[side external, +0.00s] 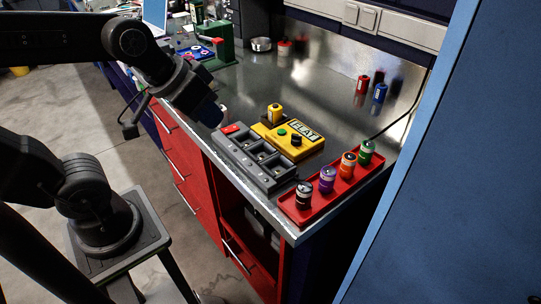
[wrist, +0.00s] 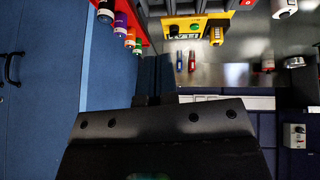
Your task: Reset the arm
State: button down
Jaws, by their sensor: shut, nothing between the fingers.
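My gripper (side external: 212,112) is shut and empty, held above the bench's front edge near the left end of the grey slotted box. In the wrist view, my gripper (wrist: 155,99) shows as dark shapes at the middle. The grey box (side external: 255,160) has several bays and a red piece at its left end.
A red tray (side external: 331,197) at the front right holds black, purple, orange and green cells upright. A red cell (side external: 362,84) and blue cell (side external: 380,92) stand near the metal backsplash. A green device (side external: 217,48) stands further left. A blue panel (side external: 460,150) bounds the right.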

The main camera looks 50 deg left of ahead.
jog(key=s, duration=0.1)
jog(key=s+a, duration=0.1)
jog(key=s+y, duration=0.1)
jog(key=shift+a+f+g, duration=0.25)
jog(key=shift+a+g, duration=0.05)
jog(key=shift+a, duration=0.05)
jog(key=c, duration=1.9)
grip_release()
